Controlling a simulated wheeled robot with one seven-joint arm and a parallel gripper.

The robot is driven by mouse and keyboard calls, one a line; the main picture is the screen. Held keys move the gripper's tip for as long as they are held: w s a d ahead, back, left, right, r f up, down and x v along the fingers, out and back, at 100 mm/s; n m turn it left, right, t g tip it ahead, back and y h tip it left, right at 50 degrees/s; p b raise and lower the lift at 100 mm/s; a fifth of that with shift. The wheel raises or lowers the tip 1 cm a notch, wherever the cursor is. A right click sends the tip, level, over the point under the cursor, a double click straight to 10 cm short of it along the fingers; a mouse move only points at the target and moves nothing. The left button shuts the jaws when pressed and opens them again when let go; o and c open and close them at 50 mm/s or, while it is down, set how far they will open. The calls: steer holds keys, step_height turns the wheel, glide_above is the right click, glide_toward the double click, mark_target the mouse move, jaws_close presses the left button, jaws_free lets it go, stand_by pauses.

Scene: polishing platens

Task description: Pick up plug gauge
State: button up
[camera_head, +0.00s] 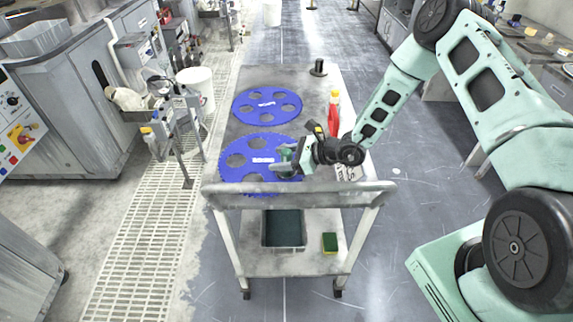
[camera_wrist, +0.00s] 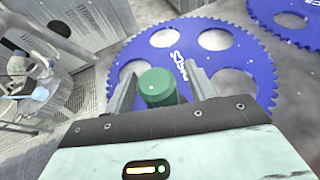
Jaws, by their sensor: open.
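A green cylinder with a round top (camera_wrist: 157,86), which looks like the plug gauge, stands over the nearer blue toothed disc in the wrist view. My gripper (camera_wrist: 161,78) is open, with one grey finger on each side of the cylinder. A gap shows on the right; on the left the finger is very close, and I cannot tell if it touches. In the head view my gripper (camera_head: 284,168) is low over the nearer blue disc (camera_head: 243,146), and the green part (camera_head: 287,153) shows beside it. The cylinder's lower end is hidden.
The cart (camera_head: 300,195) has a raised front handle. A second blue disc (camera_head: 266,91), a red bottle (camera_head: 334,108) and a black flanged piece (camera_head: 318,69) stand behind. A dark bin (camera_head: 284,228) and a sponge (camera_head: 329,242) are on the lower shelf.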

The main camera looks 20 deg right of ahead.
steer(key=shift+w+a+f, duration=0.1)
steer(key=shift+a, duration=0.05)
jaws_close()
